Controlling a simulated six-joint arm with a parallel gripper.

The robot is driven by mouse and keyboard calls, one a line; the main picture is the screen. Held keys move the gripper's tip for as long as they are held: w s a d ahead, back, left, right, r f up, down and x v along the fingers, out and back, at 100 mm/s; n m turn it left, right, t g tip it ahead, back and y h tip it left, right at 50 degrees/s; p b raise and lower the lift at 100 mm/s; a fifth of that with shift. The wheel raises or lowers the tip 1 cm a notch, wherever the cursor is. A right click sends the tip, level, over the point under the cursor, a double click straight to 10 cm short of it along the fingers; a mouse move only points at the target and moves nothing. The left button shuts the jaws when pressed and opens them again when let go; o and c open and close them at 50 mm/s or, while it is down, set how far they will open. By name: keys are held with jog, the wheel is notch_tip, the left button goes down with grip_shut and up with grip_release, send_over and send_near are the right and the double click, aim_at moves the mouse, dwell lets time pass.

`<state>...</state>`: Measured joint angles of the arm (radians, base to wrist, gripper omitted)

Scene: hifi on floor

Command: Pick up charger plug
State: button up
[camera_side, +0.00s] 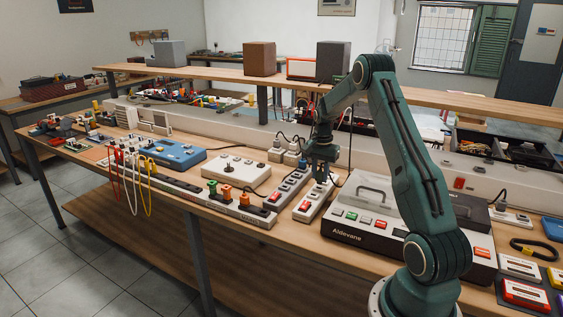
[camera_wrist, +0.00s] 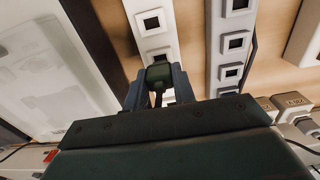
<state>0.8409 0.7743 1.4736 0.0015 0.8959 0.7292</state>
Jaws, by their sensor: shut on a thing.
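My gripper (camera_side: 321,168) is above the white power strip with a red switch (camera_side: 309,205) in the side view. In the wrist view its fingers (camera_wrist: 157,88) are closed on a small dark green plug (camera_wrist: 158,72), which I take to be the charger plug. A dark cord runs from the plug back between the fingers. The same white strip (camera_wrist: 139,5) shows beyond the plug, with square dark sockets. The plug's prongs are hidden, so I cannot tell whether it sits in a socket or just above one. In the side view the plug is not clearly seen.
A second strip (camera_side: 281,190) lies close on the left, and a long strip with orange plugs (camera_side: 175,183) runs along the front edge. The large Aldevane device (camera_side: 345,233) stands close on the right. White adapters (camera_side: 277,154) with cables are behind.

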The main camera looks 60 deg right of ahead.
aim_at(320, 171)
notch_tip(320, 171, up, 17)
jog(key=shift+r, duration=0.2)
dwell(0.3)
dwell(0.4)
jog(key=w+a+f, duration=0.5)
jog(key=a+f, duration=0.1)
jog(key=a, duration=0.4)
jog(key=w+a+f, duration=0.5)
jog(key=a+f, duration=0.2)
jog(key=a, duration=0.3)
jog(key=shift+a+f, duration=0.3)
jog(key=shift+a, duration=0.1)
jog(key=shift+f, duration=0.15)
jog(key=shift+f, duration=2.2)
jog(key=shift+f, duration=1)
dwell(0.6)
